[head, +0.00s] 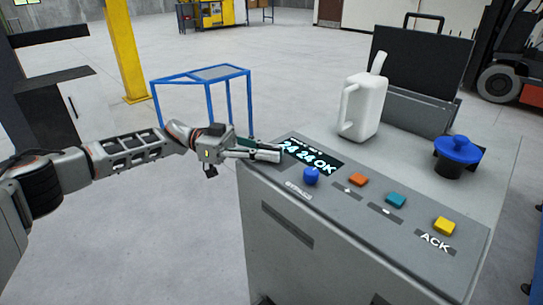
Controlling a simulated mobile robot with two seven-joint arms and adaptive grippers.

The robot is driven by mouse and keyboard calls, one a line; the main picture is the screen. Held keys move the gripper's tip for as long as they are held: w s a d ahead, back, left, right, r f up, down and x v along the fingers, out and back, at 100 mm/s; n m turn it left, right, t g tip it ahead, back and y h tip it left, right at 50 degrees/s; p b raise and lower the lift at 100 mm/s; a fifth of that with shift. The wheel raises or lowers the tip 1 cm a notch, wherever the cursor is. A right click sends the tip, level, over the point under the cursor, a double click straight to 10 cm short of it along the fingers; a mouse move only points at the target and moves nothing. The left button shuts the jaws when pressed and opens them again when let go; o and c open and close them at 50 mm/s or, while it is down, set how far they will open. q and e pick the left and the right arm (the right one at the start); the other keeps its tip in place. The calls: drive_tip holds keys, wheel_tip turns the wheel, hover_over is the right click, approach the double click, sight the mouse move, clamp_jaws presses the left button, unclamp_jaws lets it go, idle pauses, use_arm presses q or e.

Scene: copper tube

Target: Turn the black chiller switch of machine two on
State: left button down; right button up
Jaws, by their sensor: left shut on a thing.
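The grey machine's sloped panel (408,217) carries a lit display (318,163) reading "24 24 OK". My left gripper (279,153) reaches in from the left over the panel's left end, beside the display. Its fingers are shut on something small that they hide. I cannot make out the black chiller switch; the fingers cover that end of the panel. A blue knob (311,176) stands just below the display, apart from the fingers. My right gripper is not in view.
Orange (358,179), teal (396,200) and yellow (445,226) buttons run along the panel. Behind them are a white jug (364,106), a blue-lidded pot (456,157) and a black case (420,65). A blue frame (204,76) stands on the floor behind my left arm.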

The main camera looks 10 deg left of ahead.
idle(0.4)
use_arm(q)
drive_tip(key=c, duration=2.1)
unclamp_jaws()
drive_tip(key=a, duration=0.8)
drive_tip(key=w+a, duration=0.1)
drive_tip(key=a, duration=0.3)
